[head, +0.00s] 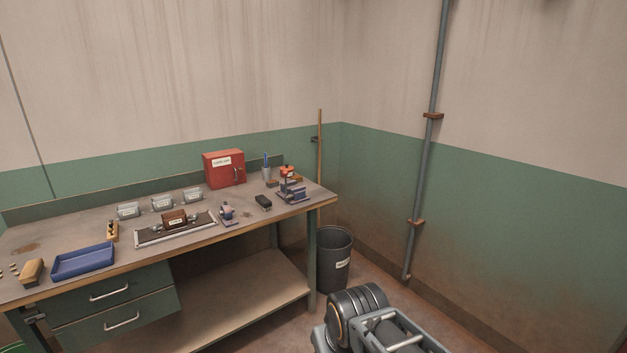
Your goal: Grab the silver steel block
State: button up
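I cannot make out a plain silver steel block for certain in the head view. Three pale grey labelled hoppers (162,204) stand in a row toward the back of the workbench (75,217). In front of them a brown labelled block (175,220) sits in a long metal-rimmed tray (141,239), with small grey parts at its ends. A small grey-blue device (227,213) stands right of the tray. My gripper is not in view; only part of my arm shows at the bottom, right of the bench and apart from it.
A blue tray (84,261), a wooden block with dark pegs (112,232) and a brush (32,271) lie on the left. A black object (263,202), a vise (291,192) and a red box (224,169) are on the right. A bin (333,262) stands beside the bench.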

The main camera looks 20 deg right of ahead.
aim_at(272, 183)
jog(key=z, duration=0.6)
jog(key=i, duration=0.8)
jog(key=z, duration=0.45)
jog(key=i, duration=0.95)
jog(key=u, duration=0.8)
jog(key=i, duration=0.7)
jog(key=u, duration=1.25)
jog(key=i, duration=0.75)
jog(key=u, duration=0.05)
